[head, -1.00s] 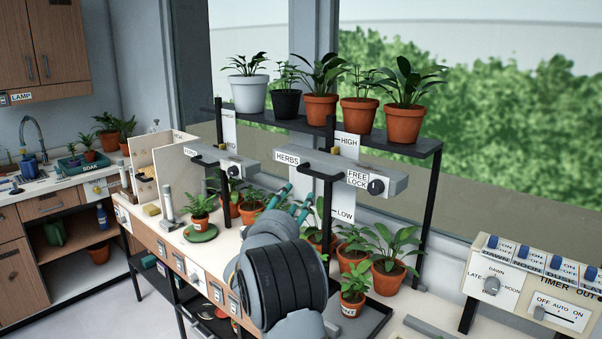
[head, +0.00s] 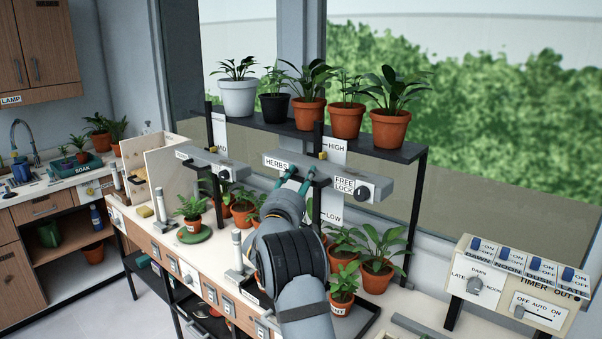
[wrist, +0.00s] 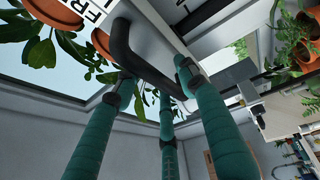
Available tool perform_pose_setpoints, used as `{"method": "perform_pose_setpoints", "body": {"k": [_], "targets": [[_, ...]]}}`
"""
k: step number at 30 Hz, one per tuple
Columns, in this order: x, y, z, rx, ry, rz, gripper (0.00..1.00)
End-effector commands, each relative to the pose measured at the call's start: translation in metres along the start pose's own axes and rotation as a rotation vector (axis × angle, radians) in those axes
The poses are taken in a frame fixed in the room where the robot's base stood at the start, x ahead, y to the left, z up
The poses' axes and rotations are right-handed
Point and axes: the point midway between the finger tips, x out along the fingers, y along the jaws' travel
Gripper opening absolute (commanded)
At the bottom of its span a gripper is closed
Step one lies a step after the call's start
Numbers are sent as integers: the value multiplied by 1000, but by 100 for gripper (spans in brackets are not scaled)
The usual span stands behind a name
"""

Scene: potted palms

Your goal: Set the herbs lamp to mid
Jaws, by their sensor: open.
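The herbs lamp (head: 308,173) is a grey bar labelled HERBS on a black post. A yellow marker (head: 323,155) sits just below HIGH on its white scale (head: 331,212); LOW shows beneath the bar, and any middle mark is hidden. A dark FREE/LOCK knob (head: 362,194) is at the bar's right end; its setting is too small to tell. My gripper (head: 298,180) is open at the lamp's front, beside its black handle (head: 317,182). In the wrist view, the teal fingers of my gripper (wrist: 157,82) are spread around the handle (wrist: 125,50); contact is unclear.
Another lamp (head: 212,161) hangs to the left. Several potted plants stand on the top shelf (head: 390,148) and below the lamps, including a small pot (head: 341,302) near my arm. A timer box (head: 515,290) is at the right.

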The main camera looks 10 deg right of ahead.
Motion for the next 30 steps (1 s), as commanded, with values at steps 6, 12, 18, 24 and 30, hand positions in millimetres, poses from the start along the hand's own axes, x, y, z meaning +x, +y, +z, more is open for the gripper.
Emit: {"method": "perform_pose_setpoints", "body": {"k": [6, 12, 18, 24, 30], "targets": [[2, 0, -1, -1, 2, 0, 41], [2, 0, -1, 0, 1, 0, 36], [2, 0, -1, 0, 1, 0, 24], [2, 0, -1, 0, 1, 0, 12], [2, 0, -1, 0, 1, 0, 0]]}}
